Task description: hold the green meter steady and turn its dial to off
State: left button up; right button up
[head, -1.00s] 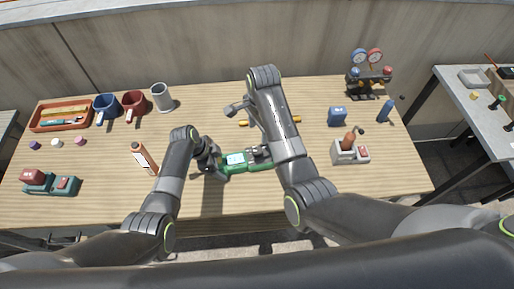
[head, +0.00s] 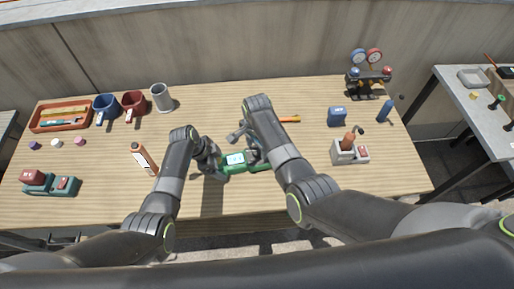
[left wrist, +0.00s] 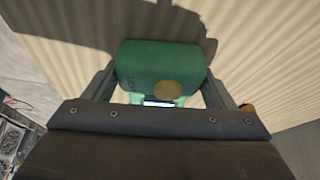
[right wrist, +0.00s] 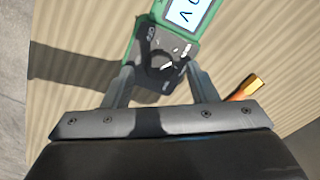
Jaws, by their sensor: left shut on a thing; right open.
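The green meter (head: 236,160) lies on the wooden table, its lit screen facing up. My left gripper (head: 214,165) is shut on the meter's left end; in the left wrist view the green end (left wrist: 160,68) sits between the two fingers. My right gripper (head: 254,156) is open above the meter's right part. In the right wrist view the black dial (right wrist: 162,62) lies just ahead of the open fingers, below part of the screen (right wrist: 184,12). The fingers straddle the dial's end of the meter; I cannot tell whether they touch it. The dial's exact setting is unclear.
An orange-handled tool (head: 289,119) lies behind my right gripper. An orange and white bottle (head: 144,158) stands left of my left arm. A grey box with a brown-handled item (head: 349,152) is to the right. Mugs (head: 133,103) and a gauge set (head: 368,75) stand farther back.

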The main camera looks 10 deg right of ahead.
jog(key=shift+f, duration=0.6)
jog(key=shift+c, duration=0.2)
jog(key=c, duration=0.9)
jog(key=shift+n, duration=0.3)
jog(key=n, duration=0.5)
jog(key=shift+c, duration=0.2)
jog(key=n, duration=0.6)
jog(key=shift+n, duration=0.3)
